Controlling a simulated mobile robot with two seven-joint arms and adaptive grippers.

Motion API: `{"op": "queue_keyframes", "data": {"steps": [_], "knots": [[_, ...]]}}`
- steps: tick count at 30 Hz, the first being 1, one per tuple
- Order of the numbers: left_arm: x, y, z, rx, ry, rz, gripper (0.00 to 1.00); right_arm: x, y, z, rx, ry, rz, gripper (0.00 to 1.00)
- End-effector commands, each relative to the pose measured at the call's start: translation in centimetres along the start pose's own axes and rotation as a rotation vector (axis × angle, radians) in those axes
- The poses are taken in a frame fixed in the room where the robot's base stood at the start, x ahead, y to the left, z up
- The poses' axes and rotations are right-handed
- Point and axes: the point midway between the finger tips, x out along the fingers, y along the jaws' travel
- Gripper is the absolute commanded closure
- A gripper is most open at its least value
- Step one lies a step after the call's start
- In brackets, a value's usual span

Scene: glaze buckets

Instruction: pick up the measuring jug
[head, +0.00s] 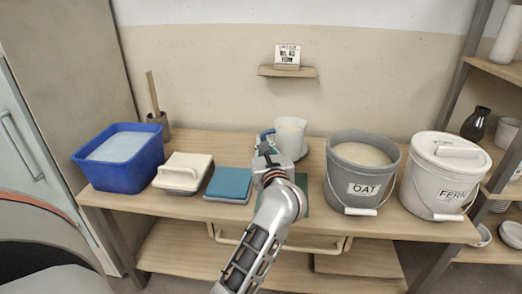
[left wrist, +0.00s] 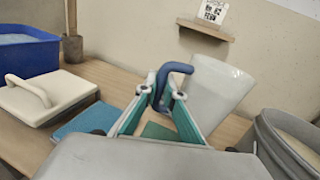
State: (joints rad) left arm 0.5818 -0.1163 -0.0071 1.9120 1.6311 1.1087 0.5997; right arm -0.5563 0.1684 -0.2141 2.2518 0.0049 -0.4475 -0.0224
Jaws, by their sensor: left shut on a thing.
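The measuring jug (head: 291,133) is a whitish, translucent cup with a blue handle (head: 267,134). It stands near the back of the table, about upright in the head view. My left gripper (head: 267,153) reaches it from the front and is shut on the handle. In the left wrist view the fingertips of my gripper (left wrist: 161,95) sit on either side of the blue handle (left wrist: 172,72), with the jug's body (left wrist: 216,85) just to the right. The jug's base is partly hidden; I cannot tell whether it is off the surface. My right gripper is not in view.
A small wall shelf (head: 288,71) is above.

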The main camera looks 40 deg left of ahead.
Motion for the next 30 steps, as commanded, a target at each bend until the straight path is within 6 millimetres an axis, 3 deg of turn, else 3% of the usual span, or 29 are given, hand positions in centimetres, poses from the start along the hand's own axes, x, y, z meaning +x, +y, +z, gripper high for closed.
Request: {"op": "queue_keyframes", "data": {"steps": [1,12,30], "knots": [[0.0,-0.1,1.4,-0.008,-0.010,0.000,1.00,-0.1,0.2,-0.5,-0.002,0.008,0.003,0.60],[0.0,-0.3,4.2,-0.006,-0.008,-0.001,1.00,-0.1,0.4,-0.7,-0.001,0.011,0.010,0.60],[0.0,-0.4,5.7,-0.004,-0.006,-0.001,1.00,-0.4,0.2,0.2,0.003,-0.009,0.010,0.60]]}}
